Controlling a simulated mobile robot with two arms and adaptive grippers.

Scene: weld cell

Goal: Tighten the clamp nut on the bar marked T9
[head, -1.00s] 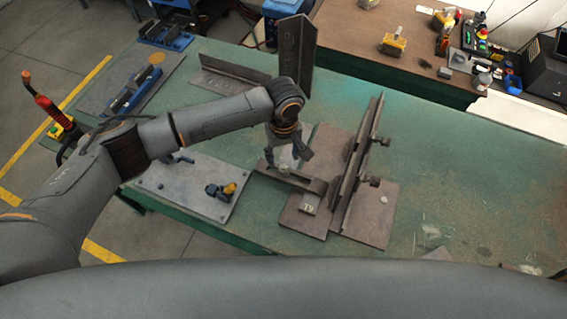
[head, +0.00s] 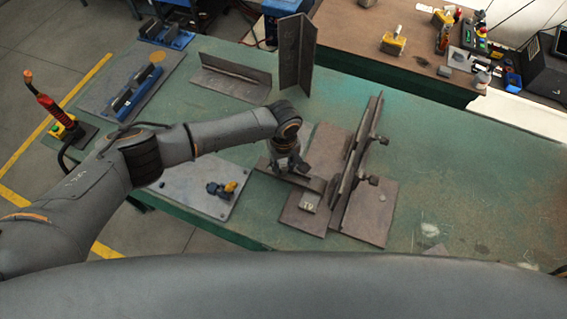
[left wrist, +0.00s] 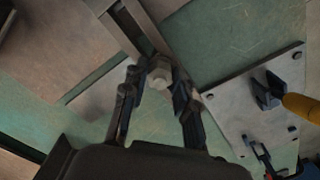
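The plate marked T9 (head: 309,202) lies in front of the dark clamp bar (head: 313,184) on the workpiece. In the left wrist view the slotted bar (left wrist: 113,27) runs up from a pale hex nut (left wrist: 160,72). My left gripper (head: 290,170) points down over the left end of the bar and hides the nut in the head view. In the left wrist view its fingers (left wrist: 158,76) stand open, one each side of the nut. A narrow gap seems to show on both sides; contact is hard to tell. My right gripper is in neither current view.
An upright angle bar with screws (head: 356,160) stands close right of the clamp bar. The green table (head: 460,170) is mostly clear on the right.

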